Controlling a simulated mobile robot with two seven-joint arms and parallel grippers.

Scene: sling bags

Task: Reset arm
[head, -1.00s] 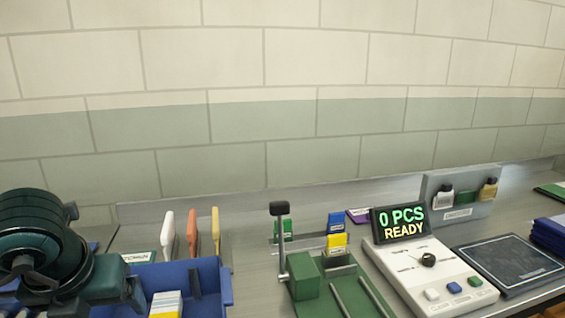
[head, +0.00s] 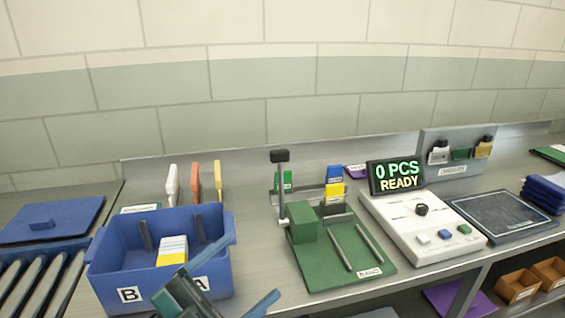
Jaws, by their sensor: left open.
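My left gripper (head: 254,266) is at the bottom of the head view, in front of the blue bin (head: 105,268). Its two blue fingers are spread apart and point up and to the right, with nothing between them. Its dark green body covers part of the bin's front wall and label. My right gripper is out of view.
The bin holds a stack of yellow and white packets (head: 172,250). To its right stand a green lever press (head: 345,262), a white counter machine (head: 420,225) and a dark pad (head: 500,217). A roller conveyor (head: 38,282) and blue lid (head: 50,220) are at left. Small brown bins (head: 517,286) sit below the bench.

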